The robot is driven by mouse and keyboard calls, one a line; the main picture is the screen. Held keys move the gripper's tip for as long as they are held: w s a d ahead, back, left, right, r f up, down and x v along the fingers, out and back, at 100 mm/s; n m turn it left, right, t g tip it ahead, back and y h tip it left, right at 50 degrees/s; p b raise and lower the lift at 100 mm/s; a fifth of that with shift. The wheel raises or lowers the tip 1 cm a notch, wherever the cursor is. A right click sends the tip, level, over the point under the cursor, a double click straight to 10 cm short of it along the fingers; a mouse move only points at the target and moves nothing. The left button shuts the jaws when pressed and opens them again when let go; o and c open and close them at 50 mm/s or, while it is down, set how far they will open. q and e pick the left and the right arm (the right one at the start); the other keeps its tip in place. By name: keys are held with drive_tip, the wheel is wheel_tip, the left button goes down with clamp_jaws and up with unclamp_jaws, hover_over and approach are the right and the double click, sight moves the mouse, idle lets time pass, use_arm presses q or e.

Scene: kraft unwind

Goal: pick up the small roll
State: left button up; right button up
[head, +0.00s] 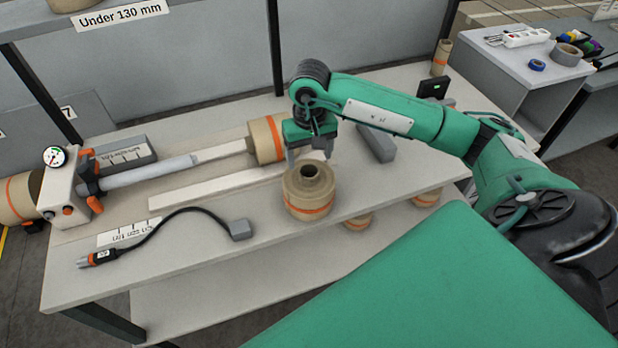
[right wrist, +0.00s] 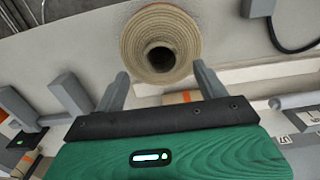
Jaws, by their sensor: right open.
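A small kraft roll (head: 309,194) with an orange band stands upright near the front edge of the table, its core opening facing up. It also shows in the right wrist view (right wrist: 160,30), at the top middle, seen from above. My right gripper (head: 308,155) is above and just behind the roll in the head view. Its two fingers are open and empty, and in the right wrist view (right wrist: 162,82) they point toward the roll's near side, one on either side. I cannot tell exactly how far above the roll they are. My left gripper is not in view.
A black cable with a grey block (head: 240,229) lies left of the small roll. A grey block (head: 377,143) lies to the right. More rolls (head: 357,221) stand on the lower shelf.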

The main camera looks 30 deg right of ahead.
sight(309, 170)
wheel_tip(309, 170, down, 3)
drive_tip(key=shift+w+f+p, duration=0.1)
drive_tip(key=shift+p, duration=0.8)
drive_tip(key=shift+f, duration=0.65)
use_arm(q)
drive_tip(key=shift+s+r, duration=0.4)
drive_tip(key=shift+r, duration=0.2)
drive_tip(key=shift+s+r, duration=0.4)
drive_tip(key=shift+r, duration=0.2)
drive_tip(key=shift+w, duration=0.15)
use_arm(e)
clamp_jaws()
